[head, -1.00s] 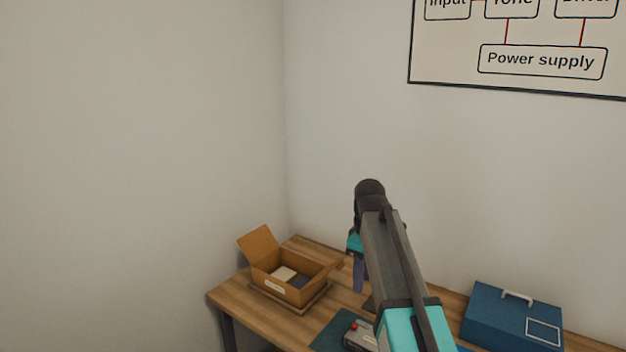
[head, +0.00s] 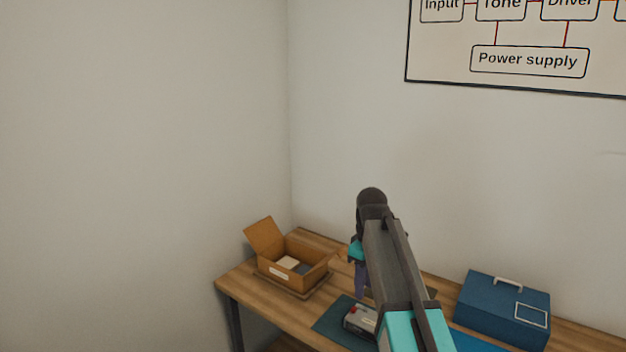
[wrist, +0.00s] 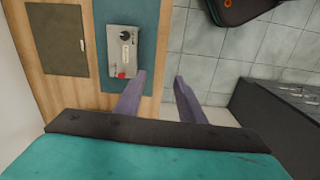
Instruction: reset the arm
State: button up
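My arm reaches out over a wooden table (head: 254,294) in the head view. My gripper (wrist: 161,82) shows in the wrist view with its two purple fingers apart and nothing between them. In that view the fingertips lie over the table's edge, with floor tiles beyond. In the head view the gripper (head: 361,282) is largely hidden behind my arm. A grey box with a knob and a red button (wrist: 122,54) lies on a dark teal mat (wrist: 146,20), just beyond the left finger in the wrist view.
An open cardboard box (head: 293,271) stands on the table's left part. A blue case with a handle (head: 503,311) stands at the right. A wall diagram (head: 530,62) hangs behind. The wrist view shows tiled floor (wrist: 200,60) and a dark block (wrist: 275,115).

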jog(key=s+d+f+m, duration=0.1)
jog(key=s+f+m, duration=0.35)
jog(key=f, duration=0.75)
jog(key=s+d+f+m+b, duration=0.1)
jog(key=s+f+m, duration=0.1)
jog(key=s+f, duration=0.85)
jog(key=s+d+f+m, duration=0.1)
jog(key=s+f+m, duration=0.3)
jog(key=f, duration=1.1)
jog(key=s+f+g+b, duration=0.5)
jog(key=s+f+b, duration=0.4)
jog(key=s+f, duration=1.5)
jog(key=shift+s+a+f+g, duration=0.15)
jog(key=shift+s+f+g, duration=0.15)
jog(key=shift+f+g, duration=0.1)
jog(key=shift+c, duration=0.6)
jog(key=shift+s, duration=0.1)
